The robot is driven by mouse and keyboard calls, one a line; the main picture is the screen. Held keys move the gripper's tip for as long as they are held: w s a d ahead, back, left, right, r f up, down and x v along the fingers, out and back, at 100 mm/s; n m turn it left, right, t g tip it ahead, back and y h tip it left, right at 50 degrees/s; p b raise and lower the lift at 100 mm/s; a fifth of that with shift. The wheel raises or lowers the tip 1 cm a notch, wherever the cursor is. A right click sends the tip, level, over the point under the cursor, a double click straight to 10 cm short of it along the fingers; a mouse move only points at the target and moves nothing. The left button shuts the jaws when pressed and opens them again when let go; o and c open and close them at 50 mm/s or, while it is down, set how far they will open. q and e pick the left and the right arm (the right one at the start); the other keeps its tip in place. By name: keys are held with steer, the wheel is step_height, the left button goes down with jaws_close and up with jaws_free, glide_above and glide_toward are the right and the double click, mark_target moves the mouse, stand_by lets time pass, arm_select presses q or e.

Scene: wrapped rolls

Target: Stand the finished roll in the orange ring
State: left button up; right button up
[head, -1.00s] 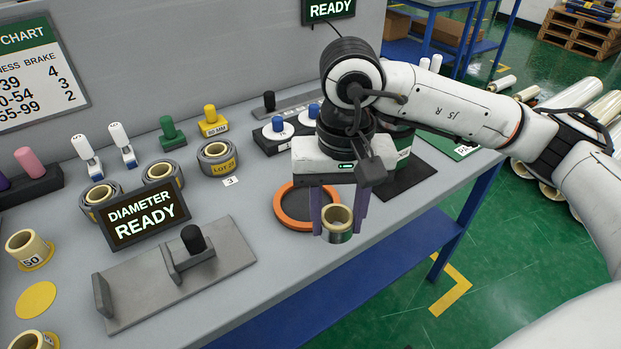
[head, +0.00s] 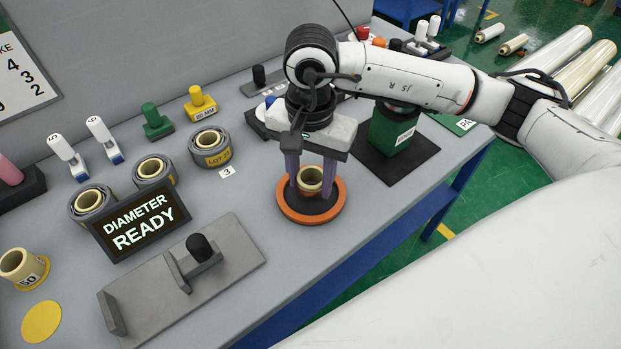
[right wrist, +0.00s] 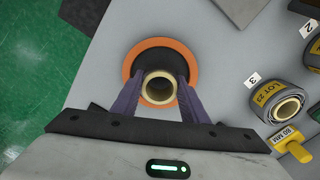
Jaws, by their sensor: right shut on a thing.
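The finished roll (head: 310,178), with a cream core, is upright between the two purple fingers of my right gripper (head: 309,187), which is shut on it. The orange ring (head: 283,207) lies flat on the grey bench with a dark centre. The roll is over or inside the ring; I cannot tell whether its foot touches the dark centre. In the right wrist view the roll (right wrist: 159,88) shows end-on within the outline of the orange ring (right wrist: 163,43), toward its near side. My right gripper (right wrist: 159,92) hides part of the ring. My left gripper is out of view.
A green block (head: 393,132) on a dark mat stands right of the ring. Grey wrapped rolls (head: 210,147), a Diameter Ready sign (head: 140,222) and a metal gauge plate (head: 225,262) stand to the left. The bench's front edge is close to the ring.

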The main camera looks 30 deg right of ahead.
steer(key=shift+f, duration=0.8)
steer(key=o, duration=1.1)
steer(key=shift+r, duration=0.1)
steer(key=shift+r, duration=0.25)
step_height(320, 180, up, 12)
steer(key=shift+f+b, duration=0.15)
steer(key=shift+b, duration=0.15)
